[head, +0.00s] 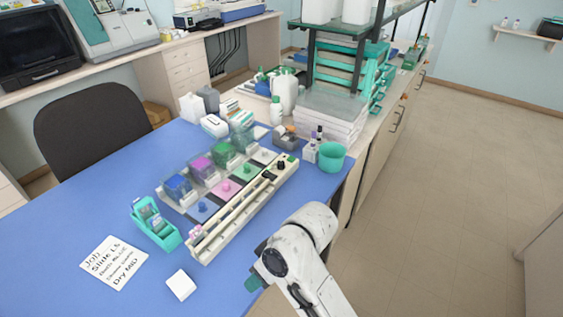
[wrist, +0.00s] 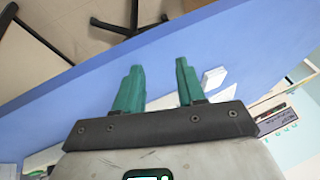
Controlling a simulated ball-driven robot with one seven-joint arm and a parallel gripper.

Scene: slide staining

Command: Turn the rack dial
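The long cream rack (head: 232,222) lies diagonally on the blue table in the head view. A small black knob (head: 281,164), which looks like the dial, sits at its far right end; its markings are too small to read. My gripper shows only partly in the head view as a teal tip (head: 252,284) by the near table edge, well apart from the rack's near end and far from the knob. In the wrist view my gripper (wrist: 158,84) has its two teal fingers apart with nothing between them. The dial cannot be made out in the wrist view.
Staining jars in blue, purple and green (head: 178,187) stand behind the rack. A teal slide holder (head: 155,224), a white block (head: 181,285) and a handwritten card (head: 113,262) lie to the left. A teal cup (head: 331,157) and bottles stand beyond the knob end.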

